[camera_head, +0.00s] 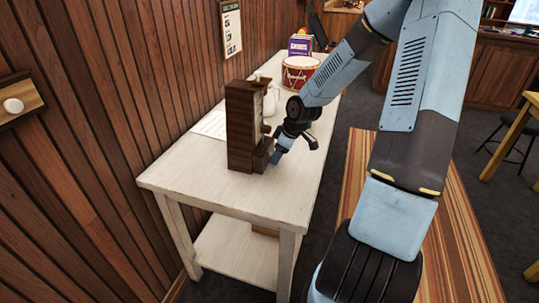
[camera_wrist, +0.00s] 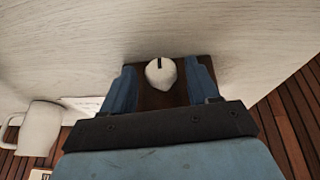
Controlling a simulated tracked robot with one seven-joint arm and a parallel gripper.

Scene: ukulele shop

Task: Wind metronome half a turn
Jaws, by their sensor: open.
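The metronome (camera_head: 240,125) looks like a tall dark-brown wooden case with a lower ledge on its right side. It stands upright on the white table. My gripper (camera_head: 287,147) is just to its right, low over the table. In the wrist view a pale, rounded key or knob (camera_wrist: 160,75) with a dark mark sits in front of brown wood, and my open gripper (camera_wrist: 162,88) has one blue finger on each side of it. Gaps show between the knob and both fingers. The metronome's face is partly hidden from the head camera.
The white table (camera_head: 270,200) has clear room at its near end. A white mug (camera_wrist: 38,128) stands beside the metronome. A red drum (camera_head: 299,74) and purple books (camera_head: 300,46) are farther back. A plank wall (camera_head: 120,100) borders the table's left side.

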